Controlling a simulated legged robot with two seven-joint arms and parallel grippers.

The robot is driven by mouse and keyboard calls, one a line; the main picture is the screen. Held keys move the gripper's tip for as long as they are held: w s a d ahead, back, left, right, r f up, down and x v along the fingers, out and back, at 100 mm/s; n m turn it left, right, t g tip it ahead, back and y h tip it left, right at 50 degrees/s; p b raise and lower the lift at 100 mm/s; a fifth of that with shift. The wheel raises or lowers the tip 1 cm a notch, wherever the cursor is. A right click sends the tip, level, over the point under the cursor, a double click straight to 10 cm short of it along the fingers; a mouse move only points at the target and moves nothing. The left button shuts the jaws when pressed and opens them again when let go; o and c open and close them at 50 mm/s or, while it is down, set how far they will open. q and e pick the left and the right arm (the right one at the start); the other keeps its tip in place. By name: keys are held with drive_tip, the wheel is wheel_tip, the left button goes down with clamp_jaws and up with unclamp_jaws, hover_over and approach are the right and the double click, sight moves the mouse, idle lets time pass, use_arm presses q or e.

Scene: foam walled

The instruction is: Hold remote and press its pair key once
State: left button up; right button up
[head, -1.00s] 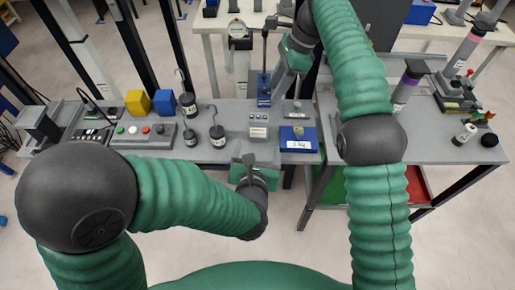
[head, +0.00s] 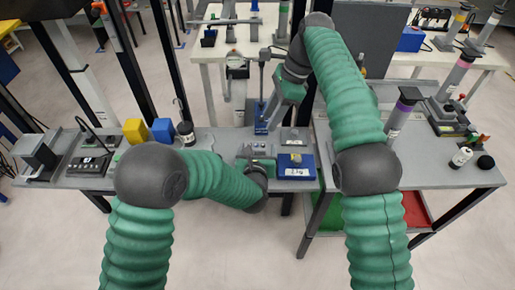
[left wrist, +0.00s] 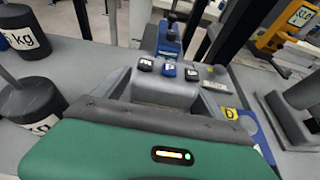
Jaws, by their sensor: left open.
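The remote (head: 258,147) is a small grey box with a sloped top on the grey bench. In the left wrist view the remote (left wrist: 168,88) shows three keys: a blue key (left wrist: 168,70) with a pale mark between two dark keys. My left gripper (head: 257,156) is open at the remote's near side. In the left wrist view its grey fingers seem to flank the remote; contact cannot be told. My right gripper (head: 276,108) is above and behind the remote, near the blue stand; its fingertips are too small to read.
A blue tray (head: 296,174) lies right of the remote. A blue-based stand (head: 262,122) with an upright rod stands behind it. Dark weights (left wrist: 30,105) stand to the left. Yellow (head: 136,131) and blue blocks (head: 163,130) sit farther left.

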use_arm(q)
drive_tip(key=shift+w+a, duration=0.15)
drive_tip(key=shift+w, duration=0.1)
use_arm(e)
drive_tip(key=shift+a, duration=0.2)
use_arm(q)
drive_tip(key=shift+c, duration=0.4)
drive_tip(key=shift+d, duration=0.2)
drive_tip(key=c, duration=0.7)
drive_tip(key=shift+a, duration=0.1)
drive_tip(key=c, duration=0.7)
use_arm(e)
drive_tip(key=shift+d, duration=0.15)
use_arm(q)
drive_tip(key=shift+c, duration=0.5)
use_arm(e)
clamp_jaws()
